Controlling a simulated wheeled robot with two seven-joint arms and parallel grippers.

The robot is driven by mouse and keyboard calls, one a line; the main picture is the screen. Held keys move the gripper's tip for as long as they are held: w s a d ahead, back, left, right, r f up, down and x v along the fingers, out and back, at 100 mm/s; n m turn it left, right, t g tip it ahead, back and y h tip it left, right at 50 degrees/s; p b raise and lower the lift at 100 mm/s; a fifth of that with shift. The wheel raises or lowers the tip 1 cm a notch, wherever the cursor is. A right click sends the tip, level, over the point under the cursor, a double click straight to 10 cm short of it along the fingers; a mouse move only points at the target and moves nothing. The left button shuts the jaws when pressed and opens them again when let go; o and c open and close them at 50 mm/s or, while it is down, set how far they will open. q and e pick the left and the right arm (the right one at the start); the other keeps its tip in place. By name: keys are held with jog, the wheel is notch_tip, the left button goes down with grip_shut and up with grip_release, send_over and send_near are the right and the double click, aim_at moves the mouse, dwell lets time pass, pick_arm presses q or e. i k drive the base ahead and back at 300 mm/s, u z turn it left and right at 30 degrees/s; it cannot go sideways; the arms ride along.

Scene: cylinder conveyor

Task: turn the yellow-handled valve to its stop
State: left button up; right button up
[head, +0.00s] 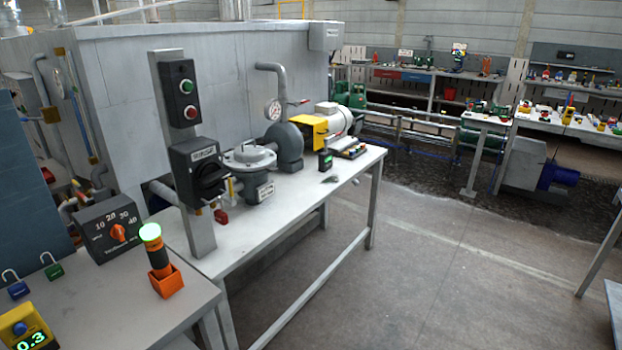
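A small upright yellow piece (231,189) shows just right of the black rotary switch box (198,172), in front of the grey flanged pump body (250,158). It looks like a valve handle, but it is too small and partly hidden to be sure or to tell its angle. Neither of my grippers is in view.
The grey post (174,120) with green and red buttons stands at the bench's (285,203) near left end. The floor (400,270) right of the bench is clear.

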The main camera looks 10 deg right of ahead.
aim_at(232, 202)
jog(key=z, duration=0.25)
jog(key=i, duration=1.45)
jog(key=u, duration=0.65)
